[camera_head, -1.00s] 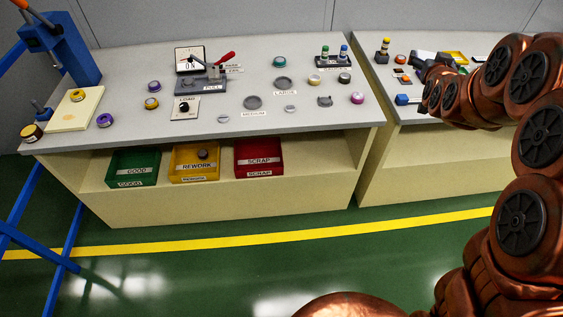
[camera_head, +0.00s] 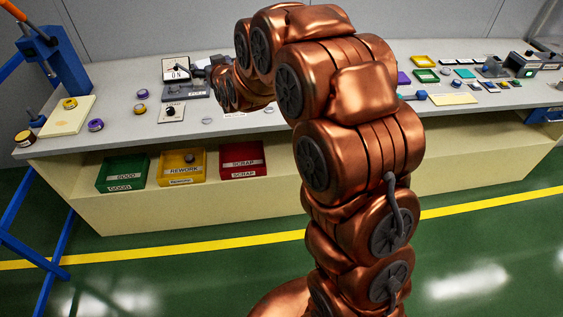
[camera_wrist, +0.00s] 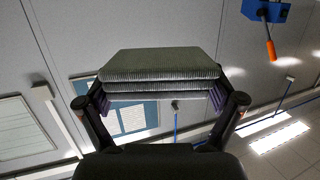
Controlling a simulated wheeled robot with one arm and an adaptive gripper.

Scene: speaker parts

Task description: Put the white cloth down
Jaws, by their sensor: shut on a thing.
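The white cloth (camera_wrist: 160,68) shows in the wrist view as a folded, ribbed stack that looks grey-white in this light. My gripper (camera_wrist: 160,100) is shut on it, with a finger at each side of the stack. In the head view my gripper (camera_head: 205,66) is small and partly hidden by my arm, over the left bench near the ON panel (camera_head: 175,69). I cannot make out the cloth there.
The left bench (camera_head: 130,122) holds small parts and a blue press (camera_head: 52,55). Green (camera_head: 122,174), yellow (camera_head: 181,168) and red (camera_head: 242,160) bins sit below its top. My arm hides the bench middle. More parts crowd the right bench (camera_head: 470,135).

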